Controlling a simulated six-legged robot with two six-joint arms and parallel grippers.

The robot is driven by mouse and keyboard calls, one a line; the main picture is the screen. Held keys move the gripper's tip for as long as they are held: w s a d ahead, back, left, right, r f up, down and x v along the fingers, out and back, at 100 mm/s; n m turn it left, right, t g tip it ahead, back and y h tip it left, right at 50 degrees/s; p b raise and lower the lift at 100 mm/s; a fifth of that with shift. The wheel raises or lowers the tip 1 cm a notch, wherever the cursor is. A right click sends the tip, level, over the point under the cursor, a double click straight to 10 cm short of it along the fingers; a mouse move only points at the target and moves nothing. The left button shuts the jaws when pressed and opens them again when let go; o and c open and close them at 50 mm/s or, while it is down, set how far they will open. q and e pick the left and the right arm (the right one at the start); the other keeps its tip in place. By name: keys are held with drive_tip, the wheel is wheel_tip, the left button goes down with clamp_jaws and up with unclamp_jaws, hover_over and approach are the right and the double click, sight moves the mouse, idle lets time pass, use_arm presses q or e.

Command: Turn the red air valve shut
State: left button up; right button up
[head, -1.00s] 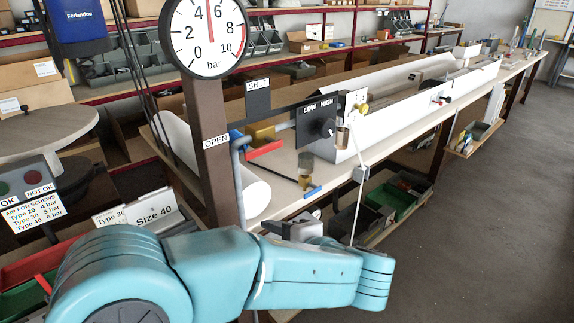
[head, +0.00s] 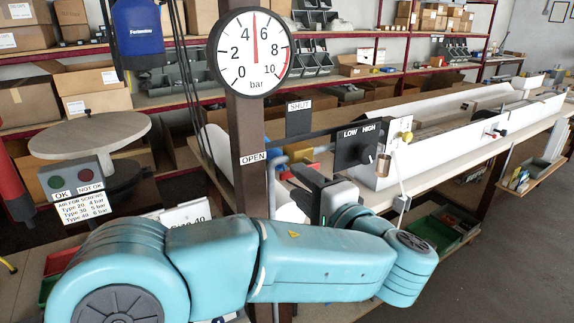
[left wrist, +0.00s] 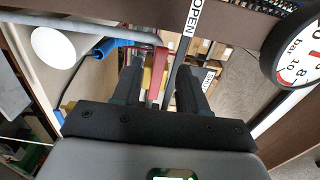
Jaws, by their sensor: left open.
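The red valve lever (left wrist: 160,62) shows in the left wrist view, reaching down between the two dark fingers of my left gripper (left wrist: 158,82). The brass valve body (left wrist: 147,78) is beside it, partly hidden by a finger. In the head view a bit of the red lever (head: 284,174) shows left of my left gripper (head: 308,180), which hides much of the valve. The gripper is open, its fingers apart and not closed on the lever. The OPEN sign (head: 253,158) is on the brown post and the SHUT sign (head: 298,106) hangs to its right. My right gripper is out of view.
The round gauge (head: 250,52) on the brown post (head: 247,190) has its needle near 5 bar. A black LOW/HIGH switch box (head: 360,145) is close on the right. A long white profile channel (head: 450,142) lies along the bench. The grey floor at right is clear.

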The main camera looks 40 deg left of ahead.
sight(291, 175)
use_arm(q)
drive_tip(key=p+x, duration=0.1)
drive_tip(key=x, duration=0.5)
drive_tip(key=shift+w+a, duration=0.2)
clamp_jaws()
